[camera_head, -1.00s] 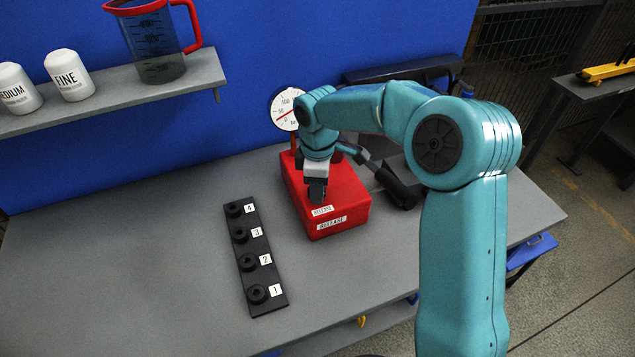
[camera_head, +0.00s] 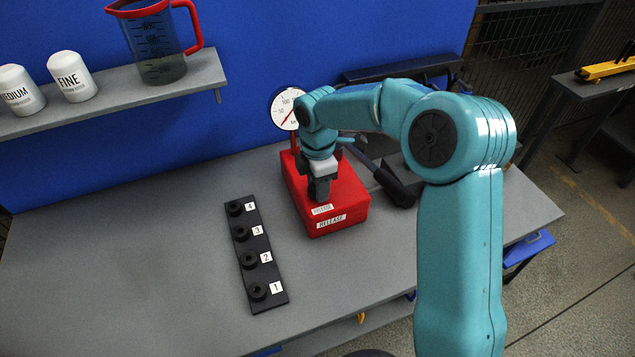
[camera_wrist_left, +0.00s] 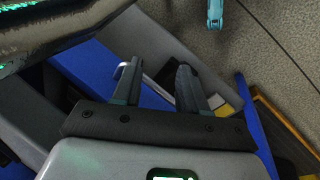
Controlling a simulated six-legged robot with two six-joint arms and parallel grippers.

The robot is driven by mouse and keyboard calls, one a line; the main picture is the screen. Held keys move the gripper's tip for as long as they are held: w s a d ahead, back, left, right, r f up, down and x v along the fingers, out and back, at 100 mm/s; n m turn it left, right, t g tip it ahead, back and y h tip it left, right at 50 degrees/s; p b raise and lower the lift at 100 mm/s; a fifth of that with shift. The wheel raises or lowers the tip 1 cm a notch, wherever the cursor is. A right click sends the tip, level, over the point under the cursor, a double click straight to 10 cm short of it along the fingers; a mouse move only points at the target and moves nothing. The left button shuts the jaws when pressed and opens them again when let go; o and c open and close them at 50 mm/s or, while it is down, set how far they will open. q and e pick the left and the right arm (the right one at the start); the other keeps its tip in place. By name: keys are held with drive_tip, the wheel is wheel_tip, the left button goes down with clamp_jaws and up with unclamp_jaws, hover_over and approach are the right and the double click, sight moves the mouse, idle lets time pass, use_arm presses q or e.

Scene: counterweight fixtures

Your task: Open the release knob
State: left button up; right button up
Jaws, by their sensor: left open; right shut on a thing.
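A red box (camera_head: 343,207) with "RELEASE" labels on its front stands on the grey table. A round white gauge (camera_head: 286,107) rises on a red post behind it. My right gripper (camera_head: 320,192) points down onto the top of the red box, just behind the labels. It is shut on the release knob, which the fingers hide. My left gripper (camera_wrist_left: 155,88) shows only in the left wrist view; its two fingers are apart with nothing between them. It is away from the red box.
A black strip (camera_head: 256,257) with several knobs numbered 1 to 4 lies left of the red box. A dark lever handle (camera_head: 397,188) lies right of it. A shelf (camera_head: 110,97) holds a measuring jug (camera_head: 153,43) and white containers (camera_head: 70,76). The table's left side is clear.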

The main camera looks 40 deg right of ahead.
drive_tip(key=shift+d+r, duration=0.15)
drive_tip(key=o, duration=1.1)
drive_tip(key=shift+c, duration=0.2)
wheel_tip(320, 180, up, 16)
drive_tip(key=shift+s, duration=0.15)
